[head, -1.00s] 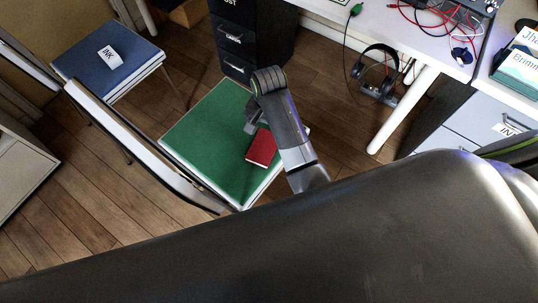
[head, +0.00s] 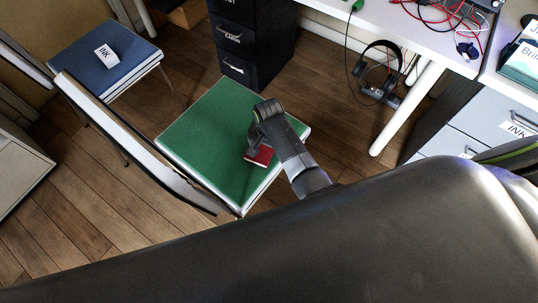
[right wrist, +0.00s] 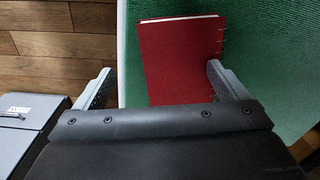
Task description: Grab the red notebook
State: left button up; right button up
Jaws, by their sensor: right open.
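The red notebook (head: 262,156) lies flat on the green seat of a chair (head: 205,135). In the head view my right gripper (head: 254,152) is down at the notebook and hides part of it. In the right wrist view the notebook (right wrist: 182,60) lies ahead of the palm, its bound edge to the right. My right gripper (right wrist: 158,85) is open, with one finger at each side. The right finger is close over the bound edge, and the left finger is apart from the left edge. My left gripper is not in view.
The chair's backrest (head: 130,135) rises on the left. A black cabinet (head: 250,40) stands behind the green seat. A white desk leg (head: 405,110) and headphones (head: 382,65) are to the right.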

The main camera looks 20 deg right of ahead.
aim_at(270, 153)
jog(key=shift+s+d+f, duration=0.3)
jog(key=shift+s+f, duration=0.4)
jog(key=shift+f, duration=0.15)
jog(key=shift+w+f, duration=0.15)
jog(key=c, duration=1.4)
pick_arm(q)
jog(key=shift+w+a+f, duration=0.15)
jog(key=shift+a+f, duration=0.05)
pick_arm(e)
jog(key=shift+r, duration=0.3)
notch_tip(270, 153, up, 3)
jog(key=shift+w+d+f+p, duration=0.1)
jog(key=shift+d+f+p, duration=0.1)
jog(key=shift+p, duration=0.4)
grip_shut()
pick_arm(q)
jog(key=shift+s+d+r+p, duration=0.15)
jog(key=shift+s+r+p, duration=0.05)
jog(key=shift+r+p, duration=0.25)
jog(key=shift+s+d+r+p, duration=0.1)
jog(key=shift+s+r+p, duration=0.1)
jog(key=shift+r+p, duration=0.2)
pick_arm(e)
notch_tip(270, 153, up, 7)
jog(key=shift+w+a, duration=0.2)
jog(key=shift+a, duration=0.15)
